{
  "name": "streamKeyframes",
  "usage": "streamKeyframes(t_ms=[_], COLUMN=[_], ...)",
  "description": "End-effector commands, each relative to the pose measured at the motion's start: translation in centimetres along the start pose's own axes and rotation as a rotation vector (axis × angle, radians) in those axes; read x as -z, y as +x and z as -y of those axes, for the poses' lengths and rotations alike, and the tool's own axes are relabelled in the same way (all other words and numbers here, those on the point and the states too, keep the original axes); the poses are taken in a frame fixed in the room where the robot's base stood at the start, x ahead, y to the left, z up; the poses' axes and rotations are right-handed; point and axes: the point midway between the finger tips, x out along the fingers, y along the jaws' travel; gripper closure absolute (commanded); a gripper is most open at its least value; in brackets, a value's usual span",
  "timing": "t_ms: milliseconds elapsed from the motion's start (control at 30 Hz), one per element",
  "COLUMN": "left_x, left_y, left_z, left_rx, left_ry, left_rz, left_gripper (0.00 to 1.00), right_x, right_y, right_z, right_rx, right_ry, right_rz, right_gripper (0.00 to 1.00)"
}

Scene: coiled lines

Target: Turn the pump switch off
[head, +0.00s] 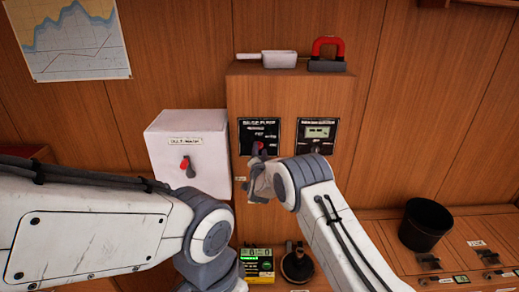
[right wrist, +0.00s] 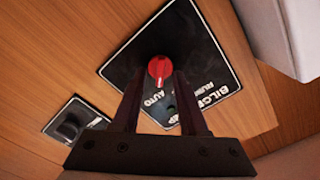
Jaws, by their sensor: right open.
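The pump switch is a red knob (head: 258,146) on a black panel (head: 246,129) marked as a bilge pump, on the front of the wooden cabinet. In the right wrist view the knob (right wrist: 160,69) shows just past my fingertips, with the word AUTO near it. I cannot tell for sure which setting it points to. My right gripper (right wrist: 158,84) is open, its two fingers pointing at the panel on either side of the line to the knob. In the head view the right gripper (head: 257,165) is just below the knob, partly hidden by my wrist. My left gripper is not visible.
A second black panel (head: 331,127) with a display is to the right. A white box (head: 180,135) with a red-tipped switch (head: 185,163) is to the left. A black bucket (head: 424,224) stands right.

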Motion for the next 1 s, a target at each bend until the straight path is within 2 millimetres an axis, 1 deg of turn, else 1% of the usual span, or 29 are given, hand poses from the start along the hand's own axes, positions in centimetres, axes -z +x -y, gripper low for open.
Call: streamKeyframes(t_ms=[100,367,467,500,767,1000], left_x=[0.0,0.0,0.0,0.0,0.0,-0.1], left_y=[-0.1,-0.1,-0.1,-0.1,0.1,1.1], left_z=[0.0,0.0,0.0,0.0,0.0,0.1], left_rx=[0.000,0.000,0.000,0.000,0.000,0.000], left_ry=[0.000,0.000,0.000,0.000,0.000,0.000], left_rz=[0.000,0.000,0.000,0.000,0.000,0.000], left_gripper=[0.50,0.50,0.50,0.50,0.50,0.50], right_x=[0.1,0.0,0.0,0.0,0.0,-0.2], right_y=[0.4,0.4,0.4,0.4,0.4,0.4], right_z=[0.0,0.0,0.0,0.0,-0.1,-0.2], right_rx=[0.000,0.000,0.000,0.000,0.000,0.000], right_ry=[0.000,-0.001,-0.001,-0.001,-0.007,-0.082], right_rz=[-0.001,0.000,0.000,0.000,0.000,0.000], right_gripper=[0.57,0.57,0.92,1.00,1.00,1.00])
